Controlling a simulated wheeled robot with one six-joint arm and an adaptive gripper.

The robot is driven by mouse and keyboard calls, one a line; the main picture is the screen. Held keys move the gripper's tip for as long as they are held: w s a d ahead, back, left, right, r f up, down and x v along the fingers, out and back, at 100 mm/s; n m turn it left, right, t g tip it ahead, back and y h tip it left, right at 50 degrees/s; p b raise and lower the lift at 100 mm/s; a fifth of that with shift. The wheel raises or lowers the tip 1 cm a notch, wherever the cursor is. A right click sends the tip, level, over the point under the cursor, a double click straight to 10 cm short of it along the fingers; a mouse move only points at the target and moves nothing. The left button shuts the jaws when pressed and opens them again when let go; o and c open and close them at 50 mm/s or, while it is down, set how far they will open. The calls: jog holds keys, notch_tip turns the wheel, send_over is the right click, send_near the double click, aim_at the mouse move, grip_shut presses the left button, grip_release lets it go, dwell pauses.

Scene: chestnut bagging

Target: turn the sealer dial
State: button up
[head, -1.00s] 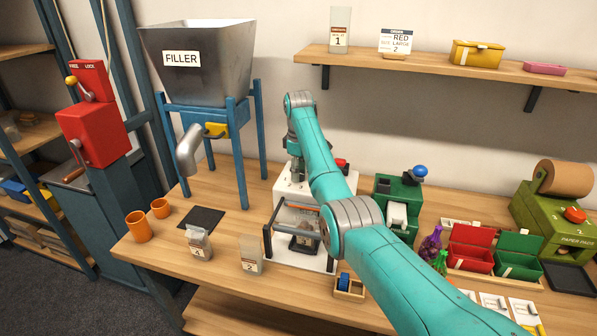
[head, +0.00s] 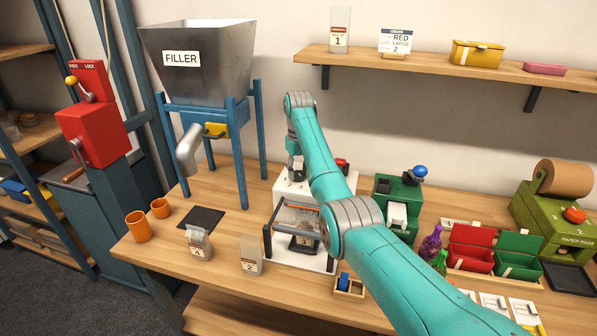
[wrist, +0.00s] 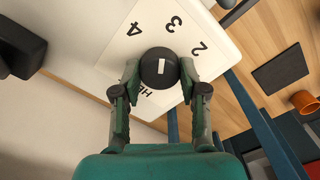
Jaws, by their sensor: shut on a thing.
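The sealer (head: 283,186) is a white machine in the middle of the bench, partly hidden behind my arm. In the wrist view its black round dial (wrist: 151,80) has a short white mark on top and sits on a white panel (wrist: 120,52). The numbers 2, 3 and 4 and partly hidden lettering are printed around the dial. My gripper (wrist: 160,70) is shut on the dial, with one finger on each side. In the head view the dial is too small and covered to read. A bag (head: 303,242) is at the sealer's front frame.
Two small bags (head: 199,246) (head: 251,257) stand left of the sealer's front. The filler (head: 195,70) stands at the left, orange cups (head: 138,228) near the left edge. A green machine (head: 398,205) is close on the right. A shelf (head: 430,68) hangs above.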

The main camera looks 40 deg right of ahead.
aim_at(299, 173)
jog(key=shift+m, duration=1)
jog(key=o, duration=1.1)
jog(key=shift+o, duration=0.2)
jog(key=shift+r, duration=0.1)
jog(key=shift+r, duration=3.6)
